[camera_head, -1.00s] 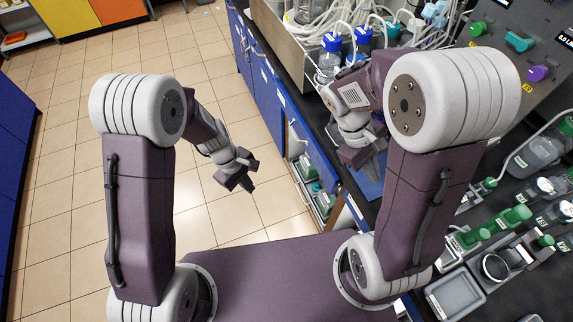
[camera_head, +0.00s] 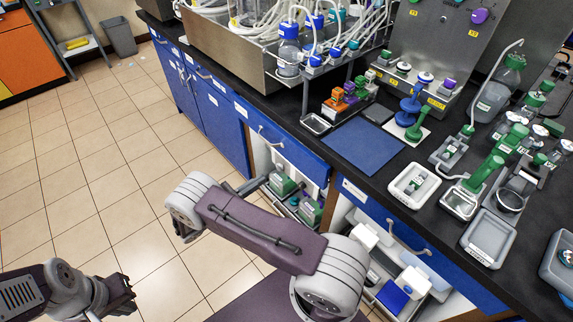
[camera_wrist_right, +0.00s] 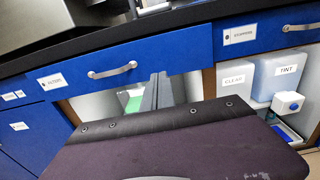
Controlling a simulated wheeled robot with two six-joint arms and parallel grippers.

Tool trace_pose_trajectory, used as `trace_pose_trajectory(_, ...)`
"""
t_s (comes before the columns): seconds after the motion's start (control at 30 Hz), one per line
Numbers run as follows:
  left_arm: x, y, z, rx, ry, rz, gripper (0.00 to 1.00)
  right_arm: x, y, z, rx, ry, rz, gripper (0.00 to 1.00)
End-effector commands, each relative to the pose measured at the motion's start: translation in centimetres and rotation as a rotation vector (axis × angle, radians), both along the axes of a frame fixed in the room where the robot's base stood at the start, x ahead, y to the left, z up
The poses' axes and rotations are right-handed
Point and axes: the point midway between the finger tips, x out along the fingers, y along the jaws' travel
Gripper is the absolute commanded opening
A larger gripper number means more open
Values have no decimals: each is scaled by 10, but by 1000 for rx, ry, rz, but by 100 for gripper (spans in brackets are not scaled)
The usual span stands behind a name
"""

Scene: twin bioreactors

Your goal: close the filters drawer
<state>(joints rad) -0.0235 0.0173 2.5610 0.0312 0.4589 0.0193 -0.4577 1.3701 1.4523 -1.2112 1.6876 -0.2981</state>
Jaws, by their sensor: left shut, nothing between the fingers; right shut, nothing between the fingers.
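The filters drawer (camera_head: 283,147) is a blue front with a metal handle, under the black counter's edge. In the right wrist view its front (camera_wrist_right: 160,54) spans the middle, with a small label at its left end that seems to read FILTERS. I see no open drawer interior; whether a small gap remains behind the front is unclear. My right gripper (camera_head: 254,184) is low in front of the cabinet, shut and empty. In the wrist view its fingers (camera_wrist_right: 157,92) overlap the drawer's lower edge; contact cannot be told. My left gripper (camera_head: 121,291) is shut and empty over the floor.
A blue drawer labelled STOPPERS (camera_wrist_right: 270,33) is to the right. Below are open shelves with green-topped containers (camera_head: 283,183) and labelled bottles (camera_wrist_right: 283,75). The counter carries a blue mat (camera_head: 362,144), trays and glassware. The tiled floor (camera_head: 110,180) at left is clear.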

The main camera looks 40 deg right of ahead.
Motion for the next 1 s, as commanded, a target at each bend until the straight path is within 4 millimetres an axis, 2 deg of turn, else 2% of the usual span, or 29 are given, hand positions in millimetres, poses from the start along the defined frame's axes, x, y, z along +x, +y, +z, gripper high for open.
trace_pose_trajectory(0.4,0,0,5,-1,1,1,0,5,-89,1,0,1,-7,0)
trace_pose_trajectory(0.53,0,0,6,-1,1,1,0,7,-111,1,1,1,-6,0)
trace_pose_trajectory(0.73,0,0,6,-1,1,1,0,9,-130,1,1,1,-4,0)
trace_pose_trajectory(1.0,0,0,6,-1,1,1,0,10,-132,1,1,0,-2,0)
